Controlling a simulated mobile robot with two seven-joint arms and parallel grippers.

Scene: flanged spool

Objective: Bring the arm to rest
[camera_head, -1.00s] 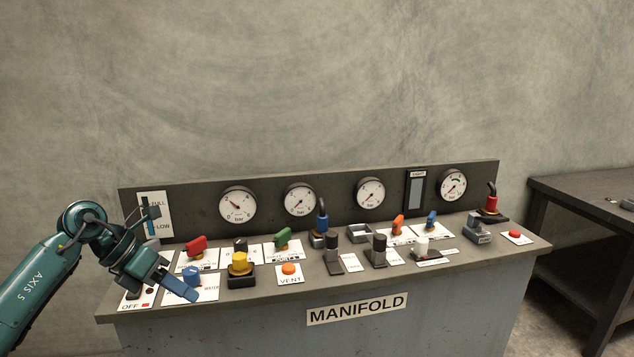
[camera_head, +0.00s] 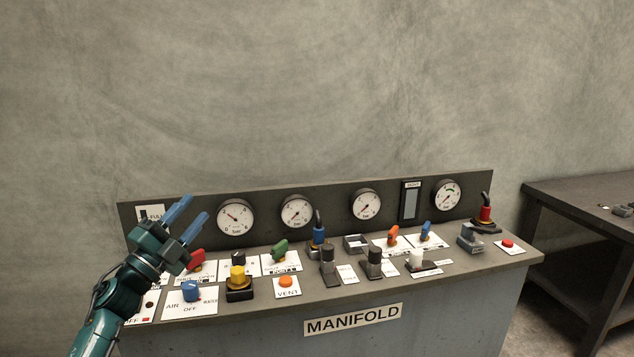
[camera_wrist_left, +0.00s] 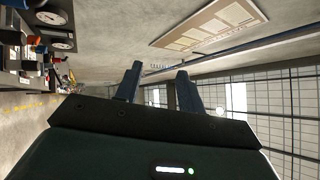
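My left gripper (camera_head: 190,218) is at the left end of the manifold bench in the head view, its two blue fingers pointing up and to the right. The fingers are apart with nothing between them. In the left wrist view the fingers (camera_wrist_left: 157,88) also show apart and empty, with a wall and large windows beyond. The gripper stands in front of the panel's left part and hides some of the level label (camera_head: 150,212). It appears clear of the knobs, though contact is hard to judge. My right gripper is not in view.
The manifold bench (camera_head: 440,284) carries a red handle (camera_head: 196,258), a blue knob (camera_head: 190,291), a yellow knob (camera_head: 238,276), a green handle (camera_head: 280,249) and several other fittings. Gauges line its back panel. A dark table (camera_head: 570,205) stands at the right. Space above the panel is clear.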

